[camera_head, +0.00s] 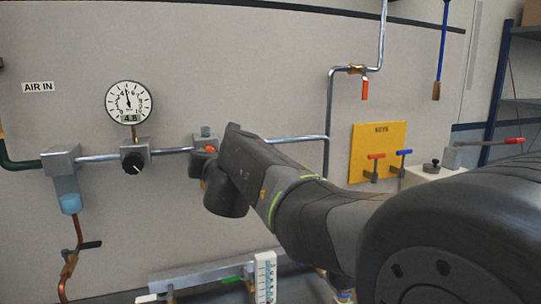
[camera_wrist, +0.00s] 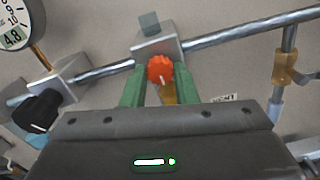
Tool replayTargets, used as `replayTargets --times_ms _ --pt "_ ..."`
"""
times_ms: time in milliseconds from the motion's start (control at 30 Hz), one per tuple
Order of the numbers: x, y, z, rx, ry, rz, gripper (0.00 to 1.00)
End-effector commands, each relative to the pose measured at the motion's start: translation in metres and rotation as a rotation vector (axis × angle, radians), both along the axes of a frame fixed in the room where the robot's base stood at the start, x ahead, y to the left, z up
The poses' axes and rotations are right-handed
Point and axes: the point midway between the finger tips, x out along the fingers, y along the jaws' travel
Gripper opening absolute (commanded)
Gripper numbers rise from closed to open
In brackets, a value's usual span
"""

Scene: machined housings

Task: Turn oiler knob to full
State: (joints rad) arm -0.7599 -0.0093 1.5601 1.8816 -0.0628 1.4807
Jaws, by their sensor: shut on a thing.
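The oiler knob (camera_wrist: 160,69) is orange-red with a pale mark, on the front of a grey metal block (camera_wrist: 152,45) in the pipe line. In the wrist view my gripper (camera_wrist: 159,80) has a green finger on each side of the knob and is shut on it. The pale mark on the knob points down, slightly right. In the head view only a bit of the orange knob (camera_head: 210,149) shows beside my dark wrist, which hides the fingers. An amber part hangs below the knob, partly hidden by my gripper.
A black regulator knob (camera_head: 133,162) sits left on the same pipe, under a round gauge (camera_head: 129,103) reading 4.8. A filter with a blue bowl (camera_head: 71,203) is further left. A yellow key board (camera_head: 378,152) and a vertical pipe (camera_head: 328,115) stand to the right.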

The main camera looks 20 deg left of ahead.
Motion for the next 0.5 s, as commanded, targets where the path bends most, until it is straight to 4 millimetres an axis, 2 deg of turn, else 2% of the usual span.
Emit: replayTargets --times_ms 500 --pt "0.0001 -0.0001 -0.0032 0.040 0.041 -0.001 0.04"
